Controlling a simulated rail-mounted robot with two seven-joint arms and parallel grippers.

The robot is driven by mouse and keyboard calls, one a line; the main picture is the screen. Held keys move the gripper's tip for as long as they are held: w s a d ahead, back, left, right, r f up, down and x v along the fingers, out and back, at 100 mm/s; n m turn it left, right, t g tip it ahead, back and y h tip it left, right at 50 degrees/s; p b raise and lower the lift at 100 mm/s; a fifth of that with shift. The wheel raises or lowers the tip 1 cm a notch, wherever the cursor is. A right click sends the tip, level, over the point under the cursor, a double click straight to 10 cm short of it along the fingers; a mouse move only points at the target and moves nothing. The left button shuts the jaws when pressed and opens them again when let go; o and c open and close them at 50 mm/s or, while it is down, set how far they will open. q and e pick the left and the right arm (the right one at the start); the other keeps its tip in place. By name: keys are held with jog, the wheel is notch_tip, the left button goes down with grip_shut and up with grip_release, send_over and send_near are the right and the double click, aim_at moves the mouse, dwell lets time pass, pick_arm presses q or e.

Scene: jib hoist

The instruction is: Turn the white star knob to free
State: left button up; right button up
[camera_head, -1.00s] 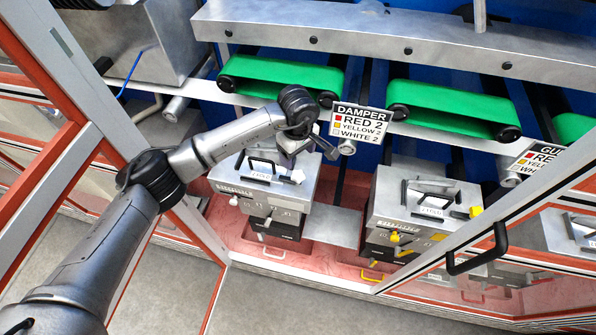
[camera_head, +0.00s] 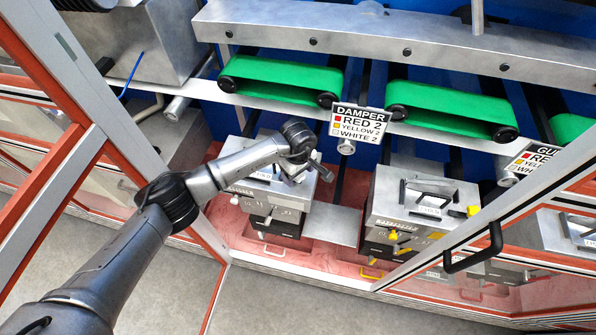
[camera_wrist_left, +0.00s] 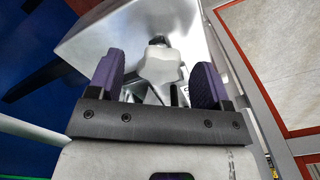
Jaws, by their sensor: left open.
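The white star knob (camera_wrist_left: 160,68) shows in the left wrist view, on the end of a grey metal box (camera_wrist_left: 95,45). My left gripper (camera_wrist_left: 156,62) is open, with one dark purple finger on each side of the knob and visible gaps between. In the head view my left gripper (camera_head: 310,170) is over the right end of the left box's top (camera_head: 250,188) and largely hides the knob there. The mark for free cannot be made out. My right gripper is not in view.
A similar box (camera_head: 390,205) with yellow knobs stands to the right. A door with a black handle (camera_head: 475,250) stands at the right. Grey floor lies in front.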

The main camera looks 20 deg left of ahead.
pick_arm(q)
jog(key=shift+c, duration=0.2)
jog(key=c, duration=0.9)
jog(key=n+b, duration=0.2)
jog(key=n, duration=0.1)
jog(key=shift+f+n, duration=0.1)
jog(key=shift+n, duration=0.3)
jog(key=n+b, duration=0.1)
jog(key=n, duration=0.3)
jog(key=shift+n, duration=0.3)
jog(key=n+b, duration=0.1)
jog(key=n, duration=0.3)
jog(key=shift+n, duration=0.3)
jog(key=n, duration=0.4)
jog(key=shift+n, duration=0.6)
